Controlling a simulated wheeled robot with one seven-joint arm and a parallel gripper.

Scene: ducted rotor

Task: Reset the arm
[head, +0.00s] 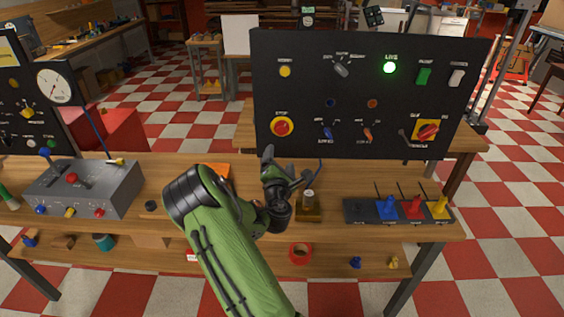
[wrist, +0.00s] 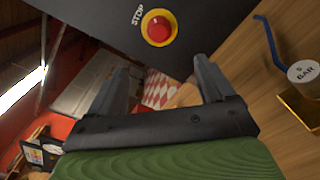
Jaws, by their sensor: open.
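My green arm reaches up from the bottom of the head view over the wooden bench (head: 335,238). My gripper (head: 290,168) is above the bench, in front of the black control panel (head: 360,115). In the wrist view my gripper (wrist: 165,80) has its two dark fingers wide apart with nothing between them. The red STOP button on its yellow ring (head: 283,127) is on the panel's left side; it also shows beyond the fingertips in the wrist view (wrist: 158,27). I see no contact between the fingers and the panel.
A weight marked "5 BAR" (wrist: 303,72) stands on a brass-coloured base (head: 309,210) close right of my gripper. A rack with blue, red and yellow pieces (head: 400,212) is further right. A grey control box (head: 85,188) is at left. A green lamp (head: 390,67) is lit.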

